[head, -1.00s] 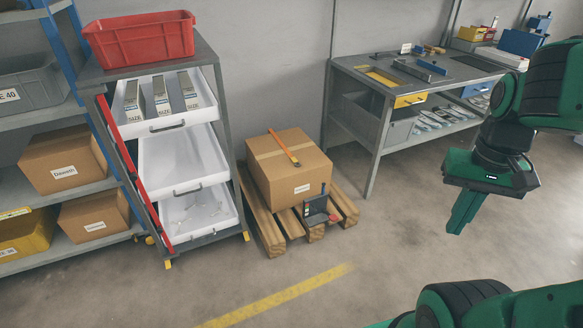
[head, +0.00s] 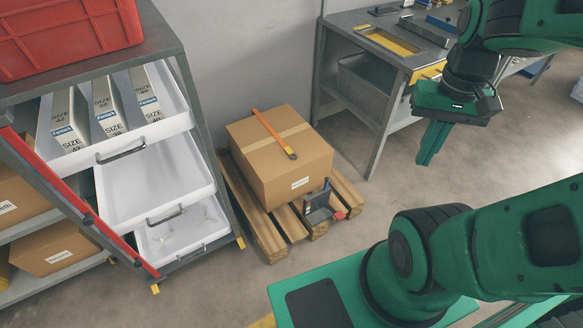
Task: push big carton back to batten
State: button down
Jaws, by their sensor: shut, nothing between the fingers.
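The big carton (head: 272,178), brown with a tape strip and a small white label on its front, sits on a wooden pallet (head: 262,240) near the wall. An orange bar-shaped tool (head: 274,135) lies across its top. No batten can be made out; the pallet's back edge is hidden behind the carton. My gripper (head: 428,152) is shut and empty, pointing down, in the air to the right of the carton and apart from it.
A small dark device with a red part (head: 320,206) is at the pallet's front right. A rack with white drawers (head: 150,185) and a red bin (head: 65,35) stands close at left. A workbench (head: 372,75) stands behind at right. Floor between pallet and bench is clear.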

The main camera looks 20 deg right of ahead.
aim_at(276, 180)
jog(key=i, duration=0.85)
